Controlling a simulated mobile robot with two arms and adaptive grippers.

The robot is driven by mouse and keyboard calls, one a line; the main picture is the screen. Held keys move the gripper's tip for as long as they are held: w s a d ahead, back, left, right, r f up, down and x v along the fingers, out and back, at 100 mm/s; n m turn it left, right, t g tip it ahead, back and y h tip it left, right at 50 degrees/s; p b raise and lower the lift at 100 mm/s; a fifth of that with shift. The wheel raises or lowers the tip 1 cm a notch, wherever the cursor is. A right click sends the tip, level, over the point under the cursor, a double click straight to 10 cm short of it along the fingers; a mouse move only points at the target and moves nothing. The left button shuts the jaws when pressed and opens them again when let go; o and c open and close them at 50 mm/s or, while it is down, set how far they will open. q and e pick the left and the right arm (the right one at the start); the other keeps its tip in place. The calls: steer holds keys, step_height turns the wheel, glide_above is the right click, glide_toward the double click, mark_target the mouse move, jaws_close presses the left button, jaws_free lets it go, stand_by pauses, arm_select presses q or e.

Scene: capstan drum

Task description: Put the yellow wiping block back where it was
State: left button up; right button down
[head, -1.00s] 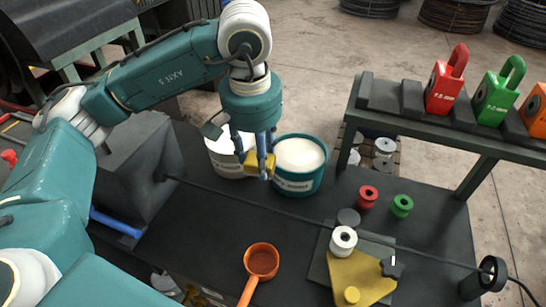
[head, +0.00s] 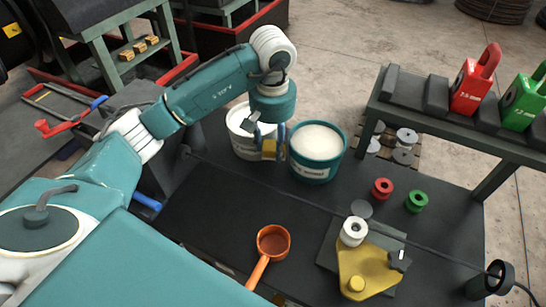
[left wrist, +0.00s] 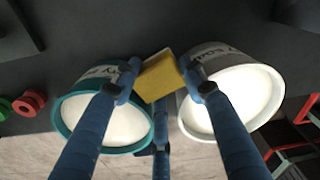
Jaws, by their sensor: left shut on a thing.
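The yellow wiping block (head: 269,149) is held in my left gripper (head: 268,148), in front of the gap between a white tub (head: 243,145) and a teal tub (head: 316,170). In the left wrist view, the block (left wrist: 161,76) sits between the blue fingers (left wrist: 163,88), with the teal tub (left wrist: 70,128) at left and the white tub (left wrist: 252,72) at right. Both tubs hold white contents. Whether the block touches the bench or a tub is unclear. My right gripper is out of view.
An orange ladle (head: 273,242) lies on the dark bench (head: 205,205). A yellow plate (head: 366,268) with a white spool (head: 353,231) is at right, near red (head: 381,188) and green (head: 417,201) spools. A rack of padlock-shaped weights (head: 474,85) stands behind. A thin dark line crosses the bench.

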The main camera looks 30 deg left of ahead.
arm_select(q)
step_height(320, 180, down, 6)
steer(key=shift+p, duration=0.8)
steer(key=shift+f, duration=0.25)
steer(key=shift+f+b, duration=0.15)
steer(key=shift+b, duration=0.15)
steer(key=o, duration=1.3)
